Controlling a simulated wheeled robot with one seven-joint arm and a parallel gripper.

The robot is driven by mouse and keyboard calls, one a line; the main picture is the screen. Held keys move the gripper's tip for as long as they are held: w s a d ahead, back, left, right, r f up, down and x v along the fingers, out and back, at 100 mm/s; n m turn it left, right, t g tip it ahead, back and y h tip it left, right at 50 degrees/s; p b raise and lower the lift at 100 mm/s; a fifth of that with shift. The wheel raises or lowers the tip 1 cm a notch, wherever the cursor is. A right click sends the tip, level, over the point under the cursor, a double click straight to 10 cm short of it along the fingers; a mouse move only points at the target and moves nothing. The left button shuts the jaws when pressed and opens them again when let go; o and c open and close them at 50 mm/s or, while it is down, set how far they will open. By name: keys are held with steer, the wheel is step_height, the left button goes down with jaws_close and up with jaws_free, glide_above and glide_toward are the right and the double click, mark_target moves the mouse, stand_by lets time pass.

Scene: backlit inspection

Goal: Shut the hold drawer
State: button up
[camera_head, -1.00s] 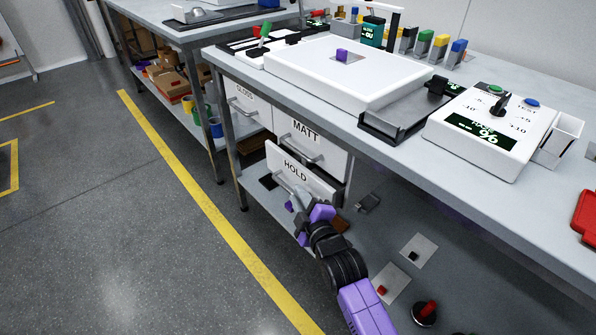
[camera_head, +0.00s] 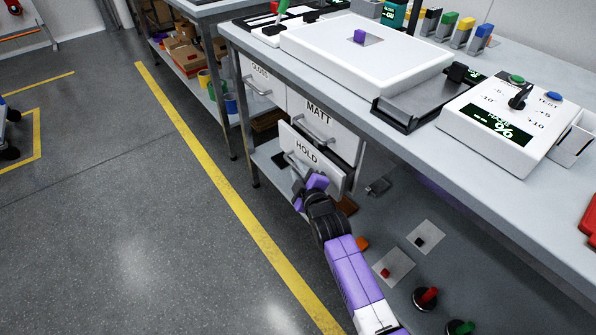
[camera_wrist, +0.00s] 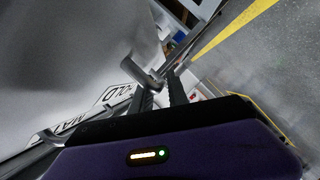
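The hold drawer (camera_head: 325,172) is the lower white drawer under the bench, marked HOLD, and stands partly open, its front out past the MATT drawer. Its grey bar handle (camera_head: 296,163) runs along the front. My gripper (camera_head: 297,185) is low at the drawer front, close to the handle's lower end. In the wrist view, my gripper's two dark fingers (camera_wrist: 162,92) stand apart with a gap between them. The handle (camera_wrist: 138,72) shows just beyond the fingertips; whether it lies between them I cannot tell. The drawer's HOLD label (camera_wrist: 118,93) is at the left.
The MATT drawer (camera_head: 335,130) above and the GLOSS drawer (camera_head: 258,90) at its left look shut. The bench's lower shelf (camera_head: 267,158) and leg (camera_head: 233,125) are near the drawer.

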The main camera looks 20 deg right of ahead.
steer(key=shift+w, duration=0.35)
steer(key=shift+c, duration=0.4)
jaws_close()
steer(key=shift+f, duration=0.1)
stand_by(0.8)
